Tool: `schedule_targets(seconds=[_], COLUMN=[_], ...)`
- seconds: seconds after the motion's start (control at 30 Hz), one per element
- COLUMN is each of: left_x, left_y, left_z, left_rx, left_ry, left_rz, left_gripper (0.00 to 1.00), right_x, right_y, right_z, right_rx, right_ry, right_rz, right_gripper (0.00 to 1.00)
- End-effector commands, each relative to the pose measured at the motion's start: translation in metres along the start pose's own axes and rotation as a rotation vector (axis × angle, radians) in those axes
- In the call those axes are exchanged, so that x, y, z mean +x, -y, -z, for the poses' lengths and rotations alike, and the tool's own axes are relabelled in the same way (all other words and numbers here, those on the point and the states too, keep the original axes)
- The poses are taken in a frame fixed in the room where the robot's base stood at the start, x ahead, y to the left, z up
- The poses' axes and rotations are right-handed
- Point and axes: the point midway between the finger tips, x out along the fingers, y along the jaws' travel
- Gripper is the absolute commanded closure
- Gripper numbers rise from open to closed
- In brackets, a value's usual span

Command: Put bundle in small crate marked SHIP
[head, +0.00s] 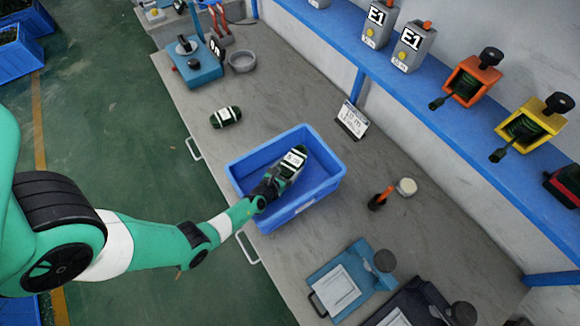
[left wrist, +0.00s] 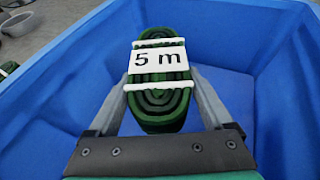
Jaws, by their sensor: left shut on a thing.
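My left gripper (head: 275,180) is shut on a green bundle (head: 292,162) with white ties and a white label. In the left wrist view the bundle (left wrist: 160,85) sits between the two fingers and its label reads "5 m". The blue crate (head: 322,198) stands on the grey bench, and the gripper holds the bundle over or inside its opening. Blue crate walls (left wrist: 60,88) surround the bundle in the left wrist view. I cannot tell whether the bundle touches the crate floor. No SHIP marking is legible. My right gripper is not in view.
Another green bundle (head: 226,117) lies on the bench left of the crate. A small sign (head: 352,120) stands behind the crate. A blue shelf (head: 420,88) runs along the wall.

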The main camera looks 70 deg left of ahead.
Motion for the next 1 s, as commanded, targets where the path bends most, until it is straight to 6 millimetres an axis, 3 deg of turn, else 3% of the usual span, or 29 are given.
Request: schedule_targets(seconds=[0.4,0.43,0.5,0.73,0.87,1.0], left_x=[0.002,0.002,0.002,0.002,-0.004,-0.031], left_y=[-0.001,-0.001,-0.001,-0.002,-0.002,-0.001], left_z=[0.015,0.016,0.017,0.017,0.004,0.000], left_rx=[0.001,0.001,0.001,0.001,0.001,0.001], left_ry=[-0.009,-0.011,-0.012,-0.012,-0.012,-0.012], left_rz=[-0.002,-0.002,-0.003,-0.003,-0.003,-0.001], left_gripper=[0.78,0.10,0.00,0.00,0.00,0.00], right_x=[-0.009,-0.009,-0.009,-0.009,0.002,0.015], right_y=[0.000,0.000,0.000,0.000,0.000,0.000], right_z=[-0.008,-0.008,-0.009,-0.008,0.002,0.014], right_rx=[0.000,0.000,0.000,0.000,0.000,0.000], right_ry=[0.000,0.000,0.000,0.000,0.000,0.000], right_rz=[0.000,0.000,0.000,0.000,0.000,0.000], right_gripper=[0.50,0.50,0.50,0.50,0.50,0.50])
